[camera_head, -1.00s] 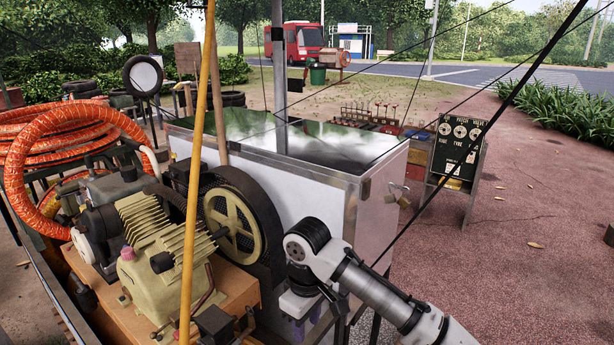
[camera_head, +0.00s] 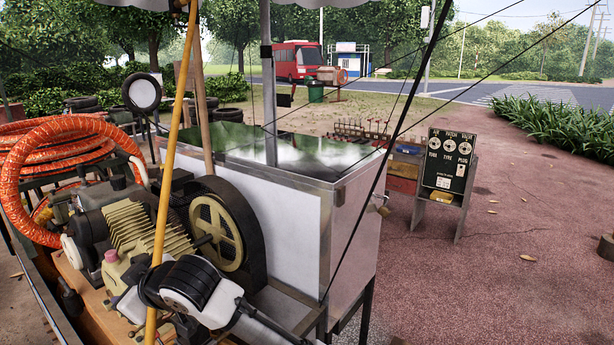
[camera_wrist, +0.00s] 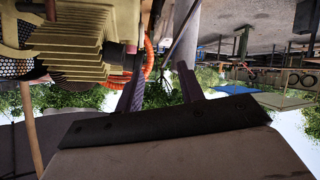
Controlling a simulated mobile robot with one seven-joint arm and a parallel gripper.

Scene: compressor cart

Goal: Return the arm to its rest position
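My arm, white with black joints (camera_head: 195,288), reaches in from the bottom of the head view. Its end is over the front of the compressor (camera_head: 145,230), near the yellow pole (camera_head: 165,170). My gripper (camera_wrist: 160,75) shows in the wrist view with two dark purple-grey fingers apart and nothing between them. Its fingertips are hidden or unclear in the head view. The compressor's ribbed yellow-green cylinder (camera_wrist: 75,55) is close beside the gripper at the upper left of the wrist view, which appears upside down.
A black flywheel (camera_head: 222,235) and a metal-topped white box (camera_head: 270,220) stand right of the compressor. Thin dark cables cross the view. An orange hose (camera_head: 70,150) coils at the left. A sign stand (camera_head: 445,165) is at the right; the red ground there is largely clear.

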